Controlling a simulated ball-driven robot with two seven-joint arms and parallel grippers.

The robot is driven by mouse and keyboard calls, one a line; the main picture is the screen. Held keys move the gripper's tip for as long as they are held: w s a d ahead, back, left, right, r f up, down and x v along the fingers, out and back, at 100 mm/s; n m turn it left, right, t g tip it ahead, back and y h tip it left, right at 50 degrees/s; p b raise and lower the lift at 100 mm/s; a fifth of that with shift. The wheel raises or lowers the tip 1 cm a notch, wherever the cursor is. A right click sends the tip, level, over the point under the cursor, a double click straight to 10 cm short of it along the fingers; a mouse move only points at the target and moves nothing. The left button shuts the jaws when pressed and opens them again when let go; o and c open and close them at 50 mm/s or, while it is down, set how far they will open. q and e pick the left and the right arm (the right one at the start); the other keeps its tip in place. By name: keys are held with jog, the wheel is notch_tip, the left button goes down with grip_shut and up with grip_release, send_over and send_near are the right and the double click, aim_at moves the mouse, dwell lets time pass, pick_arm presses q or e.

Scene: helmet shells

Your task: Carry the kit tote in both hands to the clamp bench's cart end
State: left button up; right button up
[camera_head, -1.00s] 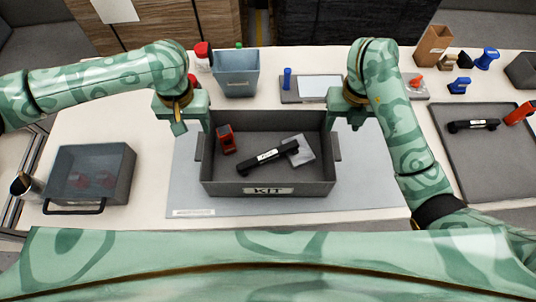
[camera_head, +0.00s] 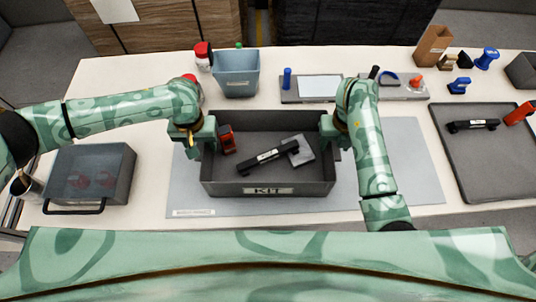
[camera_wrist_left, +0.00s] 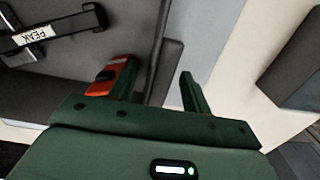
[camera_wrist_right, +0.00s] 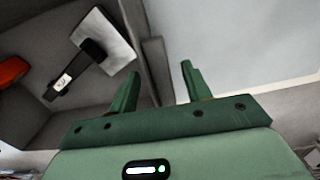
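The kit tote (camera_head: 262,191) is a dark grey open box marked KIT, on the grey mat. It holds a black bar (camera_head: 268,157) with a white label, a red-and-black item (camera_head: 227,139) and a light grey square piece (camera_head: 301,151). My left gripper (camera_head: 206,146) is open at the tote's left side. In the left wrist view its fingers straddle the side wall and handle (camera_wrist_left: 170,66), with a gap showing. My right gripper (camera_head: 333,140) is open at the right side, its fingers apart on either side of the wall and handle (camera_wrist_right: 156,62).
A clear-lidded grey bin (camera_head: 90,173) stands left of the mat (camera_head: 400,165). A blue-grey bin (camera_head: 236,76) and a flat tray with a white panel (camera_head: 313,88) stand behind the tote. A large dark tray (camera_head: 478,155) lies at the right. The mat right of the tote is mostly clear.

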pick_arm(q)
grip_shut()
pick_arm(e)
grip_shut()
pick_arm(q)
jog(key=shift+r, duration=0.1)
pick_arm(e)
jog(key=shift+r, duration=0.1)
